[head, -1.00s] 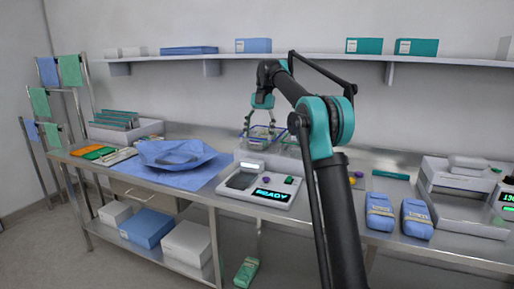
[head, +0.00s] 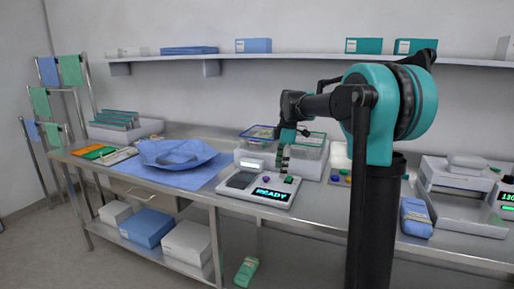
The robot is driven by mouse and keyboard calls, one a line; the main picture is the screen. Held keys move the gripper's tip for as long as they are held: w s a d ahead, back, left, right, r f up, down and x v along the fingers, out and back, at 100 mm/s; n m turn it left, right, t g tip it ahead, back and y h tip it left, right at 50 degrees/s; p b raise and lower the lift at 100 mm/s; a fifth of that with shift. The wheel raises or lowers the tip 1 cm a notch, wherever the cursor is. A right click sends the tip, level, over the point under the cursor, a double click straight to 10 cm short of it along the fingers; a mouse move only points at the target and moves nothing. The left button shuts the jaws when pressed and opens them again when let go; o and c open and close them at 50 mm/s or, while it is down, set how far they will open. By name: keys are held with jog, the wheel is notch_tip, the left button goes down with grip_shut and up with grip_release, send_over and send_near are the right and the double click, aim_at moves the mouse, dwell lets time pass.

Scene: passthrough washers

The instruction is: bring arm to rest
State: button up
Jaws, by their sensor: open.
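My arm is folded back, with its large teal joint high at the right of the picture. My gripper (head: 282,158) hangs in front of the clear bins, above the back right part of the white device with the READY display (head: 271,194). The gripper is seen small and partly edge-on. It is open, with nothing seen in it. Whether its fingertips touch the device cannot be told.
Two clear bins (head: 311,157) stand behind the device. A blue wrap (head: 178,153) lies at the left of the steel bench. A blue pack (head: 416,215) and a white machine (head: 458,205) are at the right. A shelf (head: 285,57) runs above.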

jog(key=s+d+f+m+t, duration=0.2)
jog(key=s+d+f+m, duration=0.3)
jog(key=s+f+m, duration=0.4)
jog(key=s+d+f+m+t+h, duration=0.1)
jog(key=s+d+f+m+t, duration=0.2)
jog(key=s+f+m, duration=0.6)
jog(key=s+d+f, duration=0.2)
jog(key=s+f, duration=0.2)
jog(key=s, duration=0.4)
jog(key=shift+s+h, duration=0.3)
jog(key=shift+s, duration=0.1)
